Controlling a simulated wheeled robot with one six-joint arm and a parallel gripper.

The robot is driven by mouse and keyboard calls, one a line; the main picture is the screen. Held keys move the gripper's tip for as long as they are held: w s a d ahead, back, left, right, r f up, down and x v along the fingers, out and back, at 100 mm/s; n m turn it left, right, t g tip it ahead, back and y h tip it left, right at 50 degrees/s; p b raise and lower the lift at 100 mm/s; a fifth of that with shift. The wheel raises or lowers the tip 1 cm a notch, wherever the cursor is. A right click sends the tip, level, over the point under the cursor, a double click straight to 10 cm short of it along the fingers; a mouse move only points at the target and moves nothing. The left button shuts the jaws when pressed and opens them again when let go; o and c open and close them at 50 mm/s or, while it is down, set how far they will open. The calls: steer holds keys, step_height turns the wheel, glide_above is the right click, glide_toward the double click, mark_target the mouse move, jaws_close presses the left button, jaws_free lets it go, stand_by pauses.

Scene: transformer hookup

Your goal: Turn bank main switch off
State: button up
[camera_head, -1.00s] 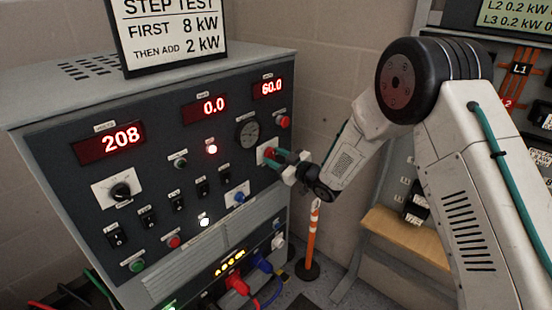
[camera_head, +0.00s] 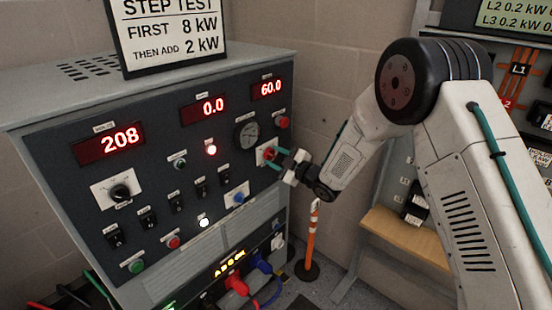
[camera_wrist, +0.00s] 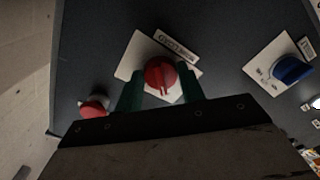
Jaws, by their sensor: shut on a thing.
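The red rotary knob (camera_wrist: 160,75) sits on a white square plate (camera_wrist: 133,60) on the dark panel of the load bank. A small label stands beside it, too hard to read surely. My gripper (camera_wrist: 161,82) has its two green fingers on either side of the knob and is shut on it. In the head view my gripper (camera_head: 273,156) reaches in from the right to the knob at the panel's right side. The fingers partly hide the knob and its plate there. The knob's pointer mark is hard to make out.
A blue knob (camera_head: 239,198) on a white plate and a red button (camera_head: 283,122) are near. Red displays (camera_head: 108,144) read 208, 0.0 and 60.0. A white lamp (camera_head: 204,222) is lit. An orange-white post (camera_head: 312,238) stands right of the cabinet.

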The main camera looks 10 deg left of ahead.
steer(key=o, duration=0.9)
steer(key=shift+o, duration=0.2)
steer(key=shift+d, duration=0.1)
steer(key=v, duration=0.7)
steer(key=shift+s+d, duration=0.25)
steer(key=shift+s, duration=0.05)
